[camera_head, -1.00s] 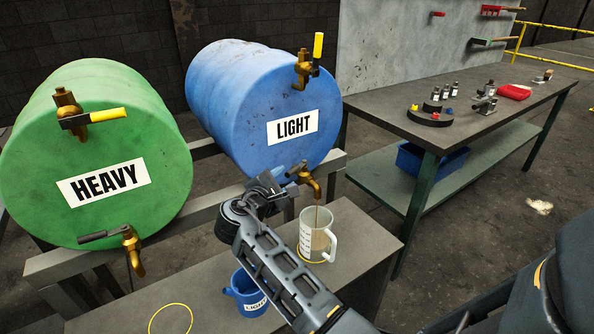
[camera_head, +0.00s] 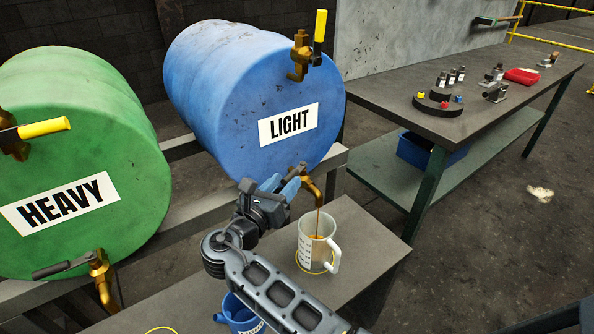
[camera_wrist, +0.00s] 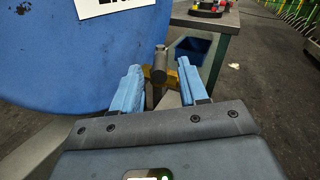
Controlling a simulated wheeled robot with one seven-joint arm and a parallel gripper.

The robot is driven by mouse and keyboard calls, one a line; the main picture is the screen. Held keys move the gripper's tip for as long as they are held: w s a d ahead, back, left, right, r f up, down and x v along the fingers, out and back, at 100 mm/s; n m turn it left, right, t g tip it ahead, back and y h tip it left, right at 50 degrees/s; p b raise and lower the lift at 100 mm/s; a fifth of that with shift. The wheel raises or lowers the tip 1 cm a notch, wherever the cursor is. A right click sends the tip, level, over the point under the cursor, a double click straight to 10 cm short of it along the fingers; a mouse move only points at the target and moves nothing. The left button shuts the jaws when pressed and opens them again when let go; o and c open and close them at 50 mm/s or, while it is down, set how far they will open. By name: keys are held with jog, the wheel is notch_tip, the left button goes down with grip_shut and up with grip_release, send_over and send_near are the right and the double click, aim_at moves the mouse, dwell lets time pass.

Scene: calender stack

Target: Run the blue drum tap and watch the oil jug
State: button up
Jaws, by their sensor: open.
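The blue drum (camera_head: 235,100) labelled LIGHT lies on its side on a rack. Its lower brass tap (camera_head: 312,187) pours a thin amber stream of oil (camera_head: 318,222) into the clear oil jug (camera_head: 312,255). The jug stands upright on the bench under the spout, and I cannot read its level. My gripper (camera_head: 288,184) is at this tap. In the wrist view my open fingers (camera_wrist: 158,68) stand on either side of the tap's dark lever (camera_wrist: 159,64), with gaps showing. The fingers partly hide the tap in the head view.
A green HEAVY drum (camera_head: 75,150) with its own taps lies at left. A small blue jug (camera_head: 238,314) is partly behind my arm. A yellow ring (camera_head: 160,331) lies on the bench. A workbench (camera_head: 400,95) with bottles and a red tray (camera_head: 522,76) stands at right.

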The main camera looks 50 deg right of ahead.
aim_at(297, 169)
jog(key=d, duration=0.2)
jog(key=w+d, duration=0.1)
jog(key=d, duration=0.1)
jog(key=shift+d, duration=0.4)
grip_shut()
